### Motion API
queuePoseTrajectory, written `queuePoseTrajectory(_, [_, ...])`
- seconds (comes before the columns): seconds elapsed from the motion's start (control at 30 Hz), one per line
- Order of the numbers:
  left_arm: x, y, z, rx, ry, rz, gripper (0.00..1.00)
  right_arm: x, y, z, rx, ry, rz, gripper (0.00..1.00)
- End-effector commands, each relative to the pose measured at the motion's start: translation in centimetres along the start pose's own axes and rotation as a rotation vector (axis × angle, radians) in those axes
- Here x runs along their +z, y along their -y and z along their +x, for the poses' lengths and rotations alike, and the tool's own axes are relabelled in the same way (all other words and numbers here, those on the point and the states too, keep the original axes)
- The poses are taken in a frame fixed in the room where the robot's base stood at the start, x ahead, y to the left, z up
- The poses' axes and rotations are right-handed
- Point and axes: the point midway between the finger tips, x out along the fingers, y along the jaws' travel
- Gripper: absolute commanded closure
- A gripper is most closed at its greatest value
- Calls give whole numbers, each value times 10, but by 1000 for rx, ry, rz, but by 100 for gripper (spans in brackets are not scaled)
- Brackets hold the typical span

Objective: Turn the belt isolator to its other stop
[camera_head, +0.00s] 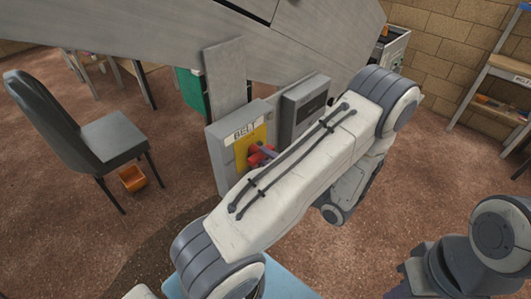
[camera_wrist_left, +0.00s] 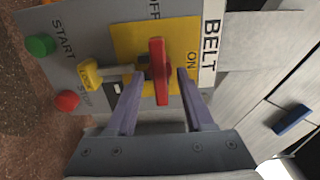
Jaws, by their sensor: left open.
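The belt isolator is a red handle (camera_wrist_left: 158,70) on a yellow plate (camera_wrist_left: 127,45) in the left wrist view. The handle lies up and down in that picture, its upper end near the OFF mark and the ON mark off to its right. My left gripper (camera_wrist_left: 160,76) is open, with one finger on each side of the handle; I cannot tell whether either touches it. In the head view the red handle (camera_head: 260,154) shows on the grey box labelled BELT (camera_head: 217,160), partly covered by my left arm.
A yellow tab (camera_wrist_left: 90,74) sits left of the plate, near a green START button (camera_wrist_left: 40,44) and a red STOP button (camera_wrist_left: 67,100). A second grey box (camera_head: 292,112) stands right of the isolator. A black chair (camera_head: 112,138) and orange bin (camera_head: 132,179) are at left.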

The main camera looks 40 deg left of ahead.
Motion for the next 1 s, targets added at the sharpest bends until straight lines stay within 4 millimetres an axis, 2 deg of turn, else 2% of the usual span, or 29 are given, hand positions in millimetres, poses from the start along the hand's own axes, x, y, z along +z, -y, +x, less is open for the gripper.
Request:
queuePoseTrajectory(0.13, [0, 0, 10, 0, 1, 0, 48, 0, 0, -4, 0, 0, 0, 100])
queuePoseTrajectory(0.4, [0, 0, 11, 1, -1, -1, 48, 0, 0, -4, 0, 0, 0, 100])
queuePoseTrajectory(0.43, [0, 0, 11, 1, -1, -1, 55, 0, 0, -4, 0, 0, 0, 100])
queuePoseTrajectory(0.53, [0, 0, 11, 1, -1, -1, 93, 0, 0, -4, 0, 0, 0, 100])
queuePoseTrajectory(0.57, [0, 0, 11, 1, -1, -1, 100, 0, 0, -4, 0, 0, 0, 100])
queuePoseTrajectory(1.0, [0, -1, 11, 2, 0, 67, 100, 0, 0, -2, 0, 0, 0, 100])
